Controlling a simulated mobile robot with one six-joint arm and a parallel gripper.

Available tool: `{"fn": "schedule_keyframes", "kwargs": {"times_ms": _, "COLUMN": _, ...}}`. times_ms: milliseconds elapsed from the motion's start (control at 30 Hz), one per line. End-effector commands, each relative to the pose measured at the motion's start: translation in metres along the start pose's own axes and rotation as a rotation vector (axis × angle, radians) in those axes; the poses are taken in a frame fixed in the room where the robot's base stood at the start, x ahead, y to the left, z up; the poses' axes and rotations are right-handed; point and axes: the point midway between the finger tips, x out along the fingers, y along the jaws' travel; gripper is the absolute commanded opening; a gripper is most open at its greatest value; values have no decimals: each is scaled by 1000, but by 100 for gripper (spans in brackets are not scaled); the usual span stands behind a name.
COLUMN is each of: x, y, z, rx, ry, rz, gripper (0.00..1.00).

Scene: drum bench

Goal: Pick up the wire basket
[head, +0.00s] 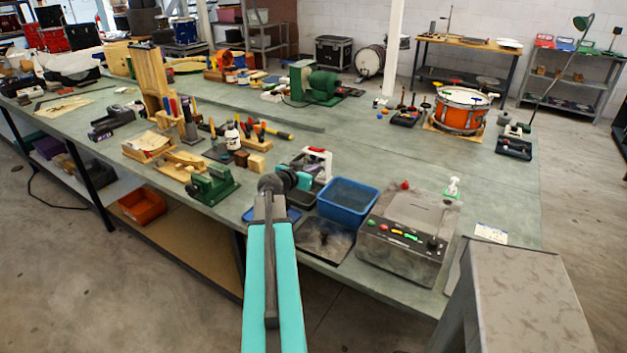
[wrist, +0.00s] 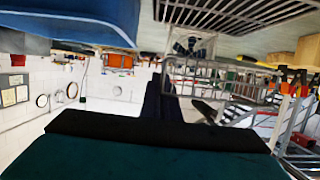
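The wire basket (wrist: 222,80) shows in the wrist view as a pale wire grid just beyond my fingers, right of centre. A dark barred grid sits above it at the top edge; I cannot tell whether it belongs to the basket. In the head view the basket is hard to make out and seems largely hidden behind my gripper (head: 302,181). My gripper is low over the bench's front edge, left of the blue tub. In the wrist view, its dark fingers (wrist: 180,105) stand in front of the grid. Their gap and any contact are unclear.
The blue tub (head: 347,200) stands close right of my gripper, with a grey control box (head: 408,235) beyond it. A green vise (head: 212,186) is to the left. A red-and-white device (head: 318,157) stands behind.

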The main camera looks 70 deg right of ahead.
Motion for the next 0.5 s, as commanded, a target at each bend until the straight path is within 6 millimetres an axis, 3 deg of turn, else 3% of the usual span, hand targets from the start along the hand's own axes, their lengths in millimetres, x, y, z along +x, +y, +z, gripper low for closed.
{"fn": "schedule_keyframes", "kwargs": {"times_ms": 200, "x": -7, "y": 0, "z": -21, "rx": 2, "ry": 1, "rz": 0, "gripper": 0}}
{"fn": "schedule_keyframes", "kwargs": {"times_ms": 500, "x": -10, "y": 0, "z": -33, "rx": 1, "ry": 0, "rz": -1, "gripper": 0}}
